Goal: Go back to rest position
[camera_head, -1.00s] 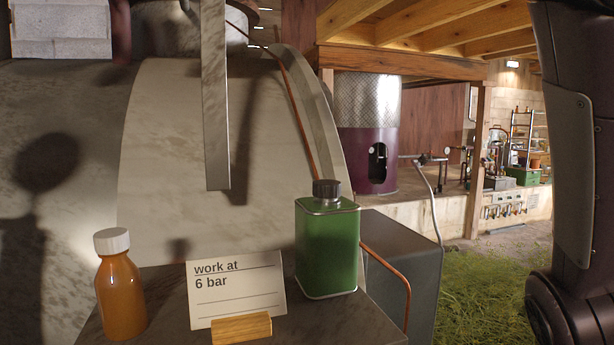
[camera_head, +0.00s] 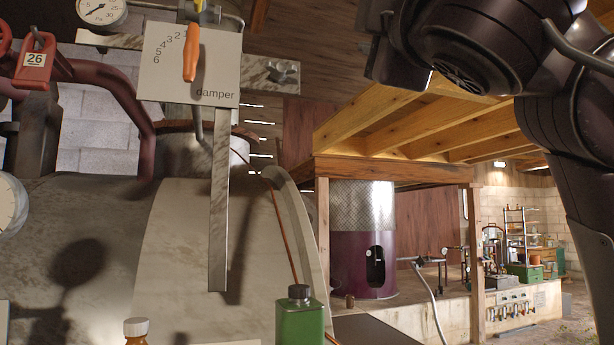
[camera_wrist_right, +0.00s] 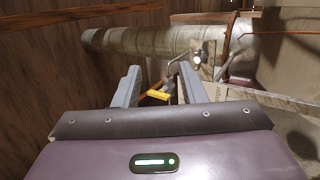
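My right arm (camera_head: 570,130) crosses the upper right of the head view, raised above the work area. In the right wrist view my right gripper (camera_wrist_right: 160,72) has its two grey fingers apart with nothing held between them. Past the fingers, some distance off, are a yellow handle (camera_wrist_right: 158,95) and a large metal pipe (camera_wrist_right: 150,40). My left gripper is in neither view.
The damper plate (camera_head: 205,60) with its orange lever (camera_head: 191,52) hangs at upper left. A pressure gauge (camera_head: 100,10) and red tag 26 (camera_head: 35,60) are nearby. A green can (camera_head: 299,320) and a white-capped bottle (camera_head: 136,328) stand at the bottom edge.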

